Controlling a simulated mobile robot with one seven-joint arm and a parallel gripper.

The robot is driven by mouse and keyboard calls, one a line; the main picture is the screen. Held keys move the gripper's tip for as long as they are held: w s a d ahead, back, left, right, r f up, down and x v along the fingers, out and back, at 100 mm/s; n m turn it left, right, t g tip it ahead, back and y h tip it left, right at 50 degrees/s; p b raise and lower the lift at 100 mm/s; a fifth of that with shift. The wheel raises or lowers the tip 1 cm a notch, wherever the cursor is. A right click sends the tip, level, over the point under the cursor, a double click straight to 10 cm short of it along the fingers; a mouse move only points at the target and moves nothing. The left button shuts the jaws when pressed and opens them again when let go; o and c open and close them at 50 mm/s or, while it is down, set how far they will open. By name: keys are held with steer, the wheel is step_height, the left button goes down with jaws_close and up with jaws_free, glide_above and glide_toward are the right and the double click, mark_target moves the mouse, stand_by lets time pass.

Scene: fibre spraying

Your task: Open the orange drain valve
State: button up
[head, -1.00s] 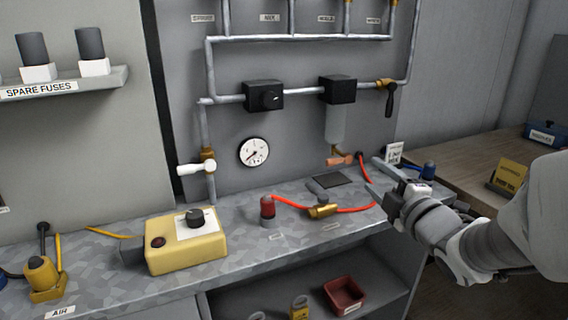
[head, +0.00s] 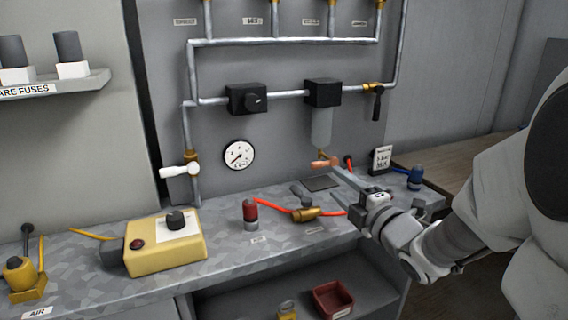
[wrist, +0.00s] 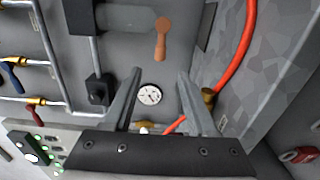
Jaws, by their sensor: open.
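The orange drain valve handle (head: 325,162) sits under the grey filter bowl (head: 321,128) on the back panel. In the wrist view the orange handle (wrist: 161,40) shows at the upper middle, beyond the fingertips and roughly in line with the gap between them. My gripper (head: 341,182) is open and empty, just right of and below the handle in the head view. In the wrist view my gripper (wrist: 159,76) has both fingers apart with nothing between them.
A red hose (head: 272,204) and brass fitting (head: 306,214) lie on the bench below. A small white sign (head: 382,159) and a blue fitting (head: 415,177) stand close to the right. A yellow box (head: 165,250) stands at left.

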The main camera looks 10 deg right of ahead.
mark_target(317, 166)
steer(key=b+x, duration=0.1)
steer(key=x, duration=1)
steer(key=shift+s, duration=0.1)
steer(key=shift+d, duration=0.1)
jaws_close()
